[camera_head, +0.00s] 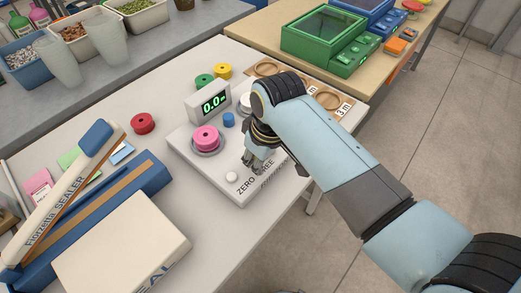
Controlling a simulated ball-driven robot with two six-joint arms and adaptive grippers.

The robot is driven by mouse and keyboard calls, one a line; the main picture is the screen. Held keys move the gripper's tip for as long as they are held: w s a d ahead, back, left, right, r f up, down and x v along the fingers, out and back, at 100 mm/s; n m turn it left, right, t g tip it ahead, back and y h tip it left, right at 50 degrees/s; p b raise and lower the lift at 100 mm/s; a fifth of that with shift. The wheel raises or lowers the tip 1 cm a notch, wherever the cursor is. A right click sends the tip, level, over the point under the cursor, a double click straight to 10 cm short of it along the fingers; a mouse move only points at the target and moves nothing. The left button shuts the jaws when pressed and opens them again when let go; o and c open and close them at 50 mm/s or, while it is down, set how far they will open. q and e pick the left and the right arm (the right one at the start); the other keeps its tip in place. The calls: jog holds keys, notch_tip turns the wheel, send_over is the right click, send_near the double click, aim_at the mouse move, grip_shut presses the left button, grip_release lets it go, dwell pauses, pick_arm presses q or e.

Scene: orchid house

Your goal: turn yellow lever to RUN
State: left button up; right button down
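I see no yellow lever and no RUN mark in the camera_head view; either may be hidden behind my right arm or out of frame. My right gripper (254,167) comes in from the right and points down over the right part of a white device (215,190). Its fingers are small and partly hidden by the wrist, so I cannot tell whether they are open or whether they touch the device. The device bears the word ZERO, a partly hidden word ending in EE, and a round white button (232,178). My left gripper is not in view.
A display (211,104) reads about 0.0. A pink spool (206,137) sits on the device. Red (143,123), green (204,81) and yellow (222,71) spools stand behind. A sealer (75,195) and white box (125,250) fill the left. A green case (322,42) stands at the back.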

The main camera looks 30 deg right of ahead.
jog(key=shift+w, duration=0.1)
dwell(0.3)
jog(key=shift+w+a, duration=0.25)
jog(key=shift+w, duration=0.25)
jog(key=shift+w+a, duration=0.2)
jog(key=shift+w, duration=0.4)
jog(key=shift+w+a+b, duration=0.1)
jog(key=shift+w+b, duration=0.2)
jog(key=shift+w, duration=0.7)
